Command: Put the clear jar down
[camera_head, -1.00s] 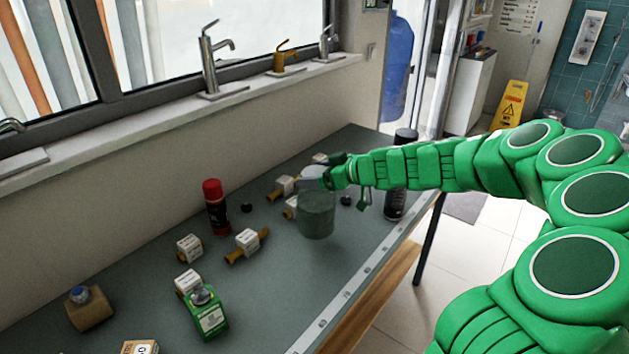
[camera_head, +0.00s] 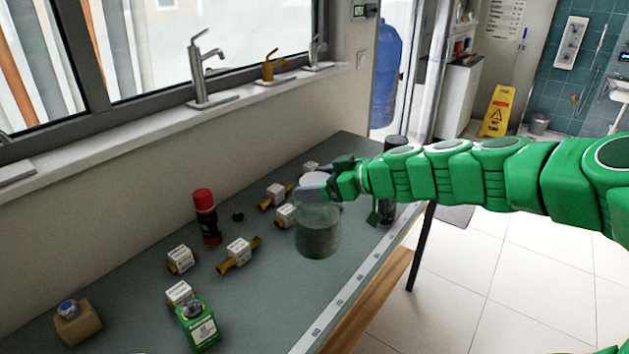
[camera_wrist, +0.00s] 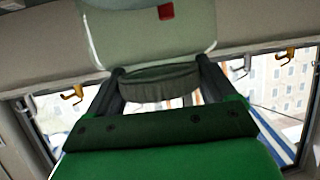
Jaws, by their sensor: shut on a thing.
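The clear jar (camera_head: 318,232) is see-through with a pale lid (camera_head: 313,181). My gripper (camera_head: 326,184) is shut on it at the lid, and the jar hangs upright below the fingers. In the head view it shows in front of the right part of the grey workbench (camera_head: 262,290); whether its base touches the bench I cannot tell. In the wrist view the two dark fingers are on either side of the lid (camera_wrist: 160,84), with the jar's body (camera_wrist: 150,30) beyond it.
A red-capped can (camera_head: 206,218), a small black cap (camera_head: 237,216), several boxed brass fittings (camera_head: 238,253), a green box (camera_head: 198,325) and a brown block (camera_head: 78,322) stand left of the jar. A dark bottle (camera_head: 388,210) stands behind my arm. Bare bench lies toward the front.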

